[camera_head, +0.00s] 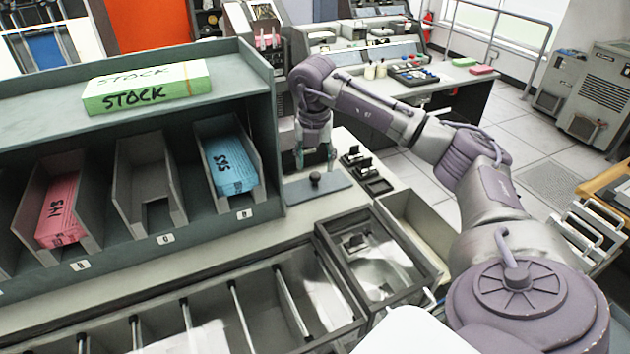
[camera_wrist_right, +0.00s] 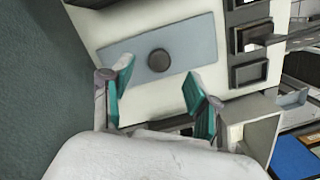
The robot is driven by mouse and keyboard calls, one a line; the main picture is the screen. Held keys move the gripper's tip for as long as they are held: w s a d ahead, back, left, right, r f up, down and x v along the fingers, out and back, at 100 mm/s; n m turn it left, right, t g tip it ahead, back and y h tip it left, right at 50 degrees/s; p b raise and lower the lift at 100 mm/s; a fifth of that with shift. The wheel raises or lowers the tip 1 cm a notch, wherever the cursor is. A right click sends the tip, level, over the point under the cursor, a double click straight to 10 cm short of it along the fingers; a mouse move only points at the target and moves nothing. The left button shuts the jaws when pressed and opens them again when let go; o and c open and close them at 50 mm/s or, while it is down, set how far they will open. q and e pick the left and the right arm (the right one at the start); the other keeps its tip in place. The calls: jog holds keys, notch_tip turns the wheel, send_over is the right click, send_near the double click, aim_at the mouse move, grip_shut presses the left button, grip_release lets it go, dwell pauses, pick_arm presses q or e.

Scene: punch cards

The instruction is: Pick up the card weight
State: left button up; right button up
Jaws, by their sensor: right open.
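The card weight (camera_head: 318,188) is a flat grey-blue plate with a dark round knob. It lies on the pale counter (camera_head: 375,200), beside the right end of the card rack. In the right wrist view the card weight (camera_wrist_right: 193,45) lies ahead of the fingers, its knob roughly between their lines. My right gripper (camera_head: 315,160) is open and empty, above and a little behind the knob in the head view. Its teal-padded fingers (camera_wrist_right: 160,95) are spread apart in the right wrist view. My left gripper is not in view.
The grey-green rack (camera_head: 262,120) with pink and blue card decks stands close on the left. A green STOCK block (camera_head: 147,88) lies on top. Dark switches (camera_head: 365,170) sit just right of the weight. Metal trays (camera_head: 380,255) lie in front.

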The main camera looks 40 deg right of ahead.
aim_at(315, 174)
jog(key=f, duration=0.1)
jog(key=f+p, duration=0.1)
jog(key=f, duration=0.1)
jog(key=f+p, duration=0.1)
jog(key=shift+w+d+f, duration=0.15)
jog(key=shift+w+d, duration=0.1)
jog(key=shift+f, duration=0.35)
jog(key=shift+c, duration=0.5)
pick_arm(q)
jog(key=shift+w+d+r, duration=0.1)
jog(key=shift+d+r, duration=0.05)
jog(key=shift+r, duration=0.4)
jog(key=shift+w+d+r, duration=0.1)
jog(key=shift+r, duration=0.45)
pick_arm(e)
jog(key=shift+r, duration=0.1)
grip_shut()
